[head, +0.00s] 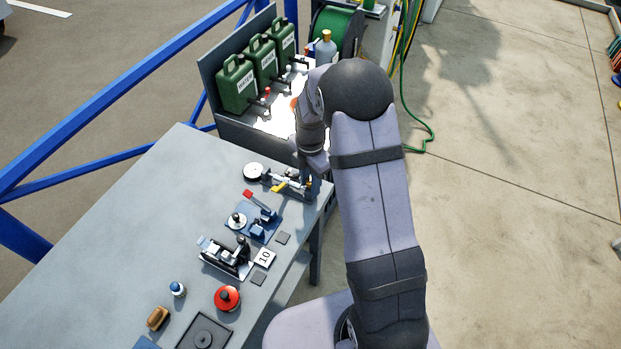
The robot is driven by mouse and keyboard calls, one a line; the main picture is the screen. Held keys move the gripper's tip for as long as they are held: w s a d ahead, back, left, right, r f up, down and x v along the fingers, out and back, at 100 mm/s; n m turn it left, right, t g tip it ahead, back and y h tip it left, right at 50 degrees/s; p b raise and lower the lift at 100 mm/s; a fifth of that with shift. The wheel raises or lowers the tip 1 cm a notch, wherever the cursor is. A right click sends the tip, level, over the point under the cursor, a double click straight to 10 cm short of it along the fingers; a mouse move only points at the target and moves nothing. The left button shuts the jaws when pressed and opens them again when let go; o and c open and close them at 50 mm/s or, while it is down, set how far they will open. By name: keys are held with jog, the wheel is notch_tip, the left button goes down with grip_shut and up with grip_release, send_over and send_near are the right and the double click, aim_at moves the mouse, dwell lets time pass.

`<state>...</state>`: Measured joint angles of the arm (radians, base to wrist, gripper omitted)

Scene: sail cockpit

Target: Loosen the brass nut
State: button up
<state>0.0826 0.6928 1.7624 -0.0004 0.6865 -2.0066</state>
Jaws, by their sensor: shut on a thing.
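My gripper (311,176) points down at the far right corner of the grey workbench, over a small metal fitting assembly (290,183). A small brass-coloured piece, which looks like the brass nut (309,184), shows right at the fingertips. My gripper is shut on it, though the fingers are small and partly hidden by my own arm. A yellow lever-like part (279,188) sticks out to the left on the same assembly. A round white gauge-like disc (253,172) is at its left end.
The workbench (130,225) is clear on its left side. A blue-based fixture (258,227), a black-and-silver device (226,256), a red round knob (227,298) and a dark tray (205,333) stand nearer. Green canisters (238,85) stand on a shelf behind.

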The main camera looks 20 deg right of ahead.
jog(key=shift+n, duration=0.3)
jog(key=n, duration=0.3)
jog(key=shift+p, duration=0.4)
jog(key=shift+c, duration=0.8)
jog(key=shift+w+n, duration=0.1)
jog(key=shift+n, duration=0.4)
jog(key=shift+o, duration=0.6)
jog(key=n, duration=0.4)
jog(key=shift+r+p, duration=0.1)
jog(key=shift+p, duration=0.2)
jog(key=o, duration=0.6)
jog(key=shift+r, duration=0.1)
jog(key=shift+r+p, duration=2.75)
jog(key=shift+r, duration=0.6)
